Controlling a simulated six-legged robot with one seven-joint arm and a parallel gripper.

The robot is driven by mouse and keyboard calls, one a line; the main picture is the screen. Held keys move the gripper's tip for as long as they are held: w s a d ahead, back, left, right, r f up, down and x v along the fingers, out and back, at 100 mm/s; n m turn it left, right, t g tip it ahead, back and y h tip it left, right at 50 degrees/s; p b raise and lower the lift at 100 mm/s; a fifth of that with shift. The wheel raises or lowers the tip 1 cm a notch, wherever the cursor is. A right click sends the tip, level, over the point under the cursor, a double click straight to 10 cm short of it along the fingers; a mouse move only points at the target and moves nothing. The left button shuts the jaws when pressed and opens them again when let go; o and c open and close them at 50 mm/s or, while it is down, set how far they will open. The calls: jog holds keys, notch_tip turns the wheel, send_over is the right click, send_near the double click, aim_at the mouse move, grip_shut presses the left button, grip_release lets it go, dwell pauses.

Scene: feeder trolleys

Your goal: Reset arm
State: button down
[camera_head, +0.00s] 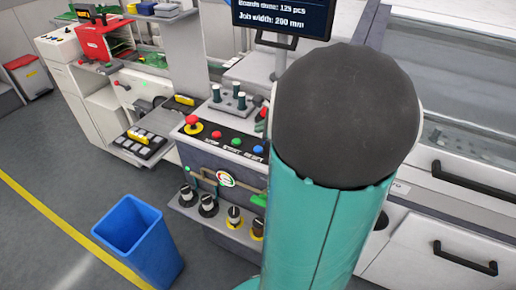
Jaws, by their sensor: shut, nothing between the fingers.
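My arm's teal link with a dark rounded cap fills the centre right of the head view and stands close to the camera. My gripper is not in view. The arm hides part of the machine front behind it, including the right end of the control panel (225,139). That panel carries a red knob on a yellow base (192,123), and red, green and blue buttons.
A blue bin (133,236) stands on the grey floor, by a yellow floor line (62,222). Below the panel is a shelf with several black and yellow knobs (208,205). A monitor (283,17) hangs above. White drawers with black handles (465,258) stand at right. The floor at lower left is clear.

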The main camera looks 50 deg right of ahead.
dwell(0.7)
jog(key=a+r+n+g+y, duration=0.1)
jog(key=a+r+n, duration=0.2)
jog(key=a+n, duration=0.6)
jog(key=a+r+n+g+y, duration=0.15)
jog(key=a+n, duration=0.35)
jog(key=a, duration=0.8)
jog(key=s+a+r+n+g+h, duration=0.1)
jog(key=s+a+r+n+h, duration=0.1)
jog(key=s+a+n, duration=0.8)
jog(key=a+r+n, duration=0.1)
jog(key=n, duration=0.2)
jog(key=shift+a+r, duration=0.3)
